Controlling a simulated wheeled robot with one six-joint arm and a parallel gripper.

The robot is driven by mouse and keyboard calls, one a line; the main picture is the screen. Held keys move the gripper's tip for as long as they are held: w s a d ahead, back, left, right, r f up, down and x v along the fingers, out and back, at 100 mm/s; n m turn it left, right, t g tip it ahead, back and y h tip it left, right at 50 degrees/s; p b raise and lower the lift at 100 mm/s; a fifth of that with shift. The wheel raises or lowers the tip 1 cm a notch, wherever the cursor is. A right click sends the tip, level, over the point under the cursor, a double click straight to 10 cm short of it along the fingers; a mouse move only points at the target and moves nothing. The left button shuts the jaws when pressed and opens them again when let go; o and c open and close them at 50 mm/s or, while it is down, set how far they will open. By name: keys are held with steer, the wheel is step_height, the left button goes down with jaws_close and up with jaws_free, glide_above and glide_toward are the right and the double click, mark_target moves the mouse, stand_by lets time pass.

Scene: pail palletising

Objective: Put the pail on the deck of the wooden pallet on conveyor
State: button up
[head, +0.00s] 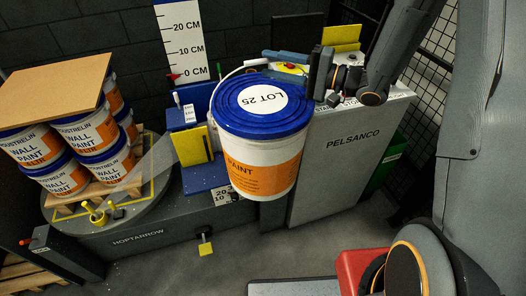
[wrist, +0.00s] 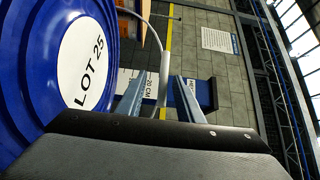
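The pail (head: 262,150) is white with an orange paint label and a blue lid marked LOT 25; it looks upright. Its lid (wrist: 85,60) fills the left of the wrist view. My gripper (head: 318,75) is at the right of the lid in the head view. In the wrist view the fingers of my gripper (wrist: 160,90) stand apart, with the white handle grip (wrist: 165,70) between them and visible gaps. The pail's underside and support cannot be made out. The wooden pallet (head: 65,209) is at left on the HOPTARROW conveyor, carrying several similar pails (head: 95,133).
A brown board (head: 55,88) covers the pails on the pallet. A grey PELSANCO cabinet (head: 340,155) stands behind the pail. A blue stand with a yellow plate (head: 193,146) and a centimetre scale (head: 181,40) lie between pail and pallet. Mesh fencing (head: 435,70) is at right.

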mark_target(258, 60)
steer(key=p+x, duration=0.1)
steer(key=x, duration=0.3)
steer(key=p+x, duration=0.1)
steer(key=x, duration=0.1)
steer(key=shift+s+a+r+p, duration=0.1)
steer(key=shift+s+r+p, duration=0.05)
steer(key=shift+r+p, duration=0.25)
steer(key=shift+w+a+f, duration=0.1)
steer(key=shift+w+a, duration=0.1)
steer(key=shift+a, duration=0.25)
jaws_close()
stand_by(0.6)
